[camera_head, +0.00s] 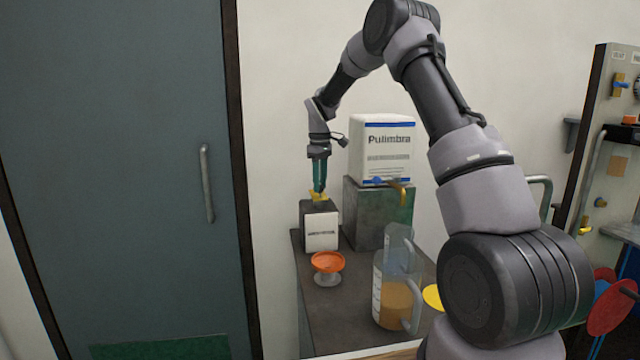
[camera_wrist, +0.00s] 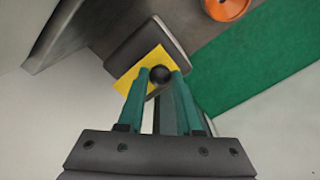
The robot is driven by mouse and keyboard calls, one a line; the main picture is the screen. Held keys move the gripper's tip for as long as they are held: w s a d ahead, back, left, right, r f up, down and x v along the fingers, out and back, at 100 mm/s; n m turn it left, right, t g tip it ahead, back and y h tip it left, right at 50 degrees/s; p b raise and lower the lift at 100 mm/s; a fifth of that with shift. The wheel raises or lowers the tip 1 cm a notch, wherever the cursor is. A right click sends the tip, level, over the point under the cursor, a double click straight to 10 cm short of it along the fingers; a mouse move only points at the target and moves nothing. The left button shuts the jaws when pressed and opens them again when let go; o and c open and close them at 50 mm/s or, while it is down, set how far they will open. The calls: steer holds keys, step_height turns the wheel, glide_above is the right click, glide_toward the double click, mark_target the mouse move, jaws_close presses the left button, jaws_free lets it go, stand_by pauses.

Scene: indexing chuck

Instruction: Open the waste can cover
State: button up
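The waste can appears to be the small dark box (camera_head: 308,211) with a white label, standing on the left part of the dark table. Its yellow cover (camera_head: 314,195) lies on top and shows as a yellow square in the wrist view (camera_wrist: 128,84). A round black knob (camera_wrist: 160,74) sits on the cover. My gripper (camera_head: 319,189) points down at the cover from above. In the wrist view its two teal fingers (camera_wrist: 160,80) stand on either side of the knob, very close to it. Whether they press on it cannot be made out.
A grey block (camera_head: 366,215) carrying a white Pulimbra box (camera_head: 382,148) stands close on the right. An orange dish (camera_head: 328,262) is in front of the can, and a clear jug (camera_head: 390,292) is at front right. A door (camera_head: 120,150) is at left.

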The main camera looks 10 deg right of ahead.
jaws_close()
stand_by(1.1)
